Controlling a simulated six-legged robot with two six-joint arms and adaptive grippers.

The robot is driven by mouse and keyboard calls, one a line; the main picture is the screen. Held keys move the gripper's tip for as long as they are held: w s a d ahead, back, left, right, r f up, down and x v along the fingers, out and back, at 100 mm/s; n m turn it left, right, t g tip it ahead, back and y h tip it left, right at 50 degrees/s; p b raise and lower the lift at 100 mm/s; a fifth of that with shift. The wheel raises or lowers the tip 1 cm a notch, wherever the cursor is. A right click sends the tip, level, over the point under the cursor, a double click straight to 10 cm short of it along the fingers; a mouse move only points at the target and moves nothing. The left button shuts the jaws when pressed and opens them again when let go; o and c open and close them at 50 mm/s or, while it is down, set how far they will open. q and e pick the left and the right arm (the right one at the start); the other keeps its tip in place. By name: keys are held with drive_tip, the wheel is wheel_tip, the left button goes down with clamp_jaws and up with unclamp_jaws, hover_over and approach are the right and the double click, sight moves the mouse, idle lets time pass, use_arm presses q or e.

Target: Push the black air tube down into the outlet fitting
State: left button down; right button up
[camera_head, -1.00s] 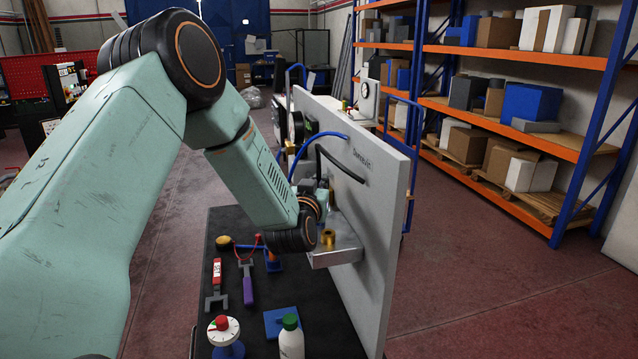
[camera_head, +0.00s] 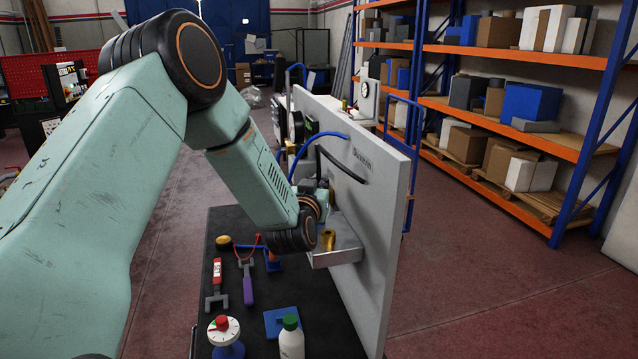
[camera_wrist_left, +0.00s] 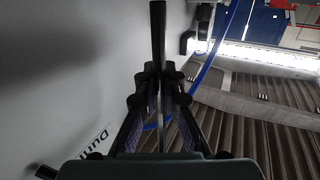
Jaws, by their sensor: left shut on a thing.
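The black air tube (camera_head: 341,167) arcs out of the grey panel (camera_head: 375,230) and bends down toward my left gripper (camera_head: 325,192). My wrist largely hides that gripper in the head view. In the left wrist view, my left gripper (camera_wrist_left: 159,80) is shut on the black tube (camera_wrist_left: 158,30), which stands out straight beyond the fingers. A brass fitting (camera_head: 327,240) sits tilted on the metal ledge (camera_head: 343,254) beside my wrist. I cannot tell whether it is the outlet fitting, or whether the tube's end touches any fitting. My right gripper is out of view.
A blue hose (camera_head: 318,137) loops from the panel close to the black tube. The dark table (camera_head: 290,290) holds a purple-handled tool (camera_head: 248,285), a red-handled tool (camera_head: 216,275), a red-knobbed dial (camera_head: 224,331) and a white bottle (camera_head: 291,340).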

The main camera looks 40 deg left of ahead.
use_arm(q)
drive_tip(key=shift+s, duration=0.1)
drive_tip(key=shift+f, duration=0.15)
idle(0.3)
drive_tip(key=shift+f+b, duration=0.2)
drive_tip(key=shift+b, duration=0.1)
drive_tip(key=shift+r, duration=0.15)
idle(1.3)
drive_tip(key=shift+s+f, duration=0.1)
drive_tip(key=shift+f, duration=0.2)
idle(0.3)
drive_tip(key=shift+r, duration=0.1)
